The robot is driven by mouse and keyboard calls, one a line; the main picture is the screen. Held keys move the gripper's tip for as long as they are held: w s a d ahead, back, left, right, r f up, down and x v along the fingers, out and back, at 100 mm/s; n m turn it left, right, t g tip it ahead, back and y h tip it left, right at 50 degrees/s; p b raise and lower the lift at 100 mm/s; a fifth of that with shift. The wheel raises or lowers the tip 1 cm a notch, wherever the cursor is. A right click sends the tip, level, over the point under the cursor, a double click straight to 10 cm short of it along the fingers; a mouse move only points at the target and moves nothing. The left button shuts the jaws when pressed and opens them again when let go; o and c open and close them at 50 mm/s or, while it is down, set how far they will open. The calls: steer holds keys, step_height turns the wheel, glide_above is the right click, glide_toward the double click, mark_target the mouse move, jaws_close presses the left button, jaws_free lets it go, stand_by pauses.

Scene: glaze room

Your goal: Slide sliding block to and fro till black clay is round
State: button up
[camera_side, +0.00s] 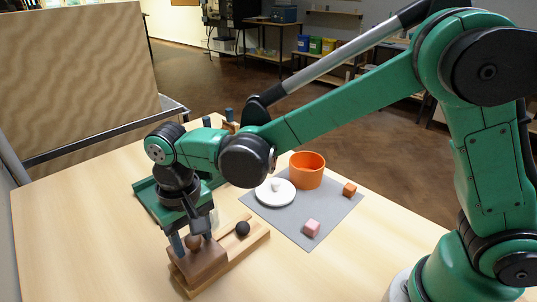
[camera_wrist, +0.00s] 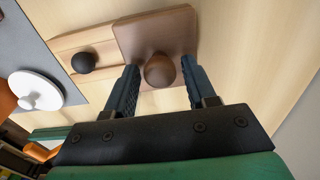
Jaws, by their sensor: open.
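The black clay (camera_side: 243,228) is a dark ball on the light wooden board (camera_side: 250,241); it looks roughly round. It also shows in the wrist view (camera_wrist: 84,62), left of the sliding block. The sliding block (camera_wrist: 130,36) is a darker brown slab with a round brown knob (camera_wrist: 159,70) on top. It sits on the near end of the board in the side view (camera_side: 203,262), apart from the clay. My gripper (camera_wrist: 158,82) points down at the block, open, with one finger on each side of the knob and gaps between. It also shows in the side view (camera_side: 192,241).
A green tray (camera_side: 147,199) lies behind my wrist. The table's left front is clear.

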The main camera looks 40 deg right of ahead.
steer(key=shift+s+r, duration=0.15)
steer(key=shift+r, duration=2.65)
steer(key=shift+d+r, duration=0.15)
steer(key=shift+d, duration=0.1)
steer(key=s+d+t, duration=0.3)
steer(key=d, duration=0.6)
steer(key=s+d+r+t, duration=0.1)
steer(key=s+d+t, duration=0.2)
steer(key=d, duration=0.6)
steer(key=shift+s+r+t, duration=0.15)
steer(key=shift+r+t, duration=0.05)
steer(key=shift+t, duration=0.3)
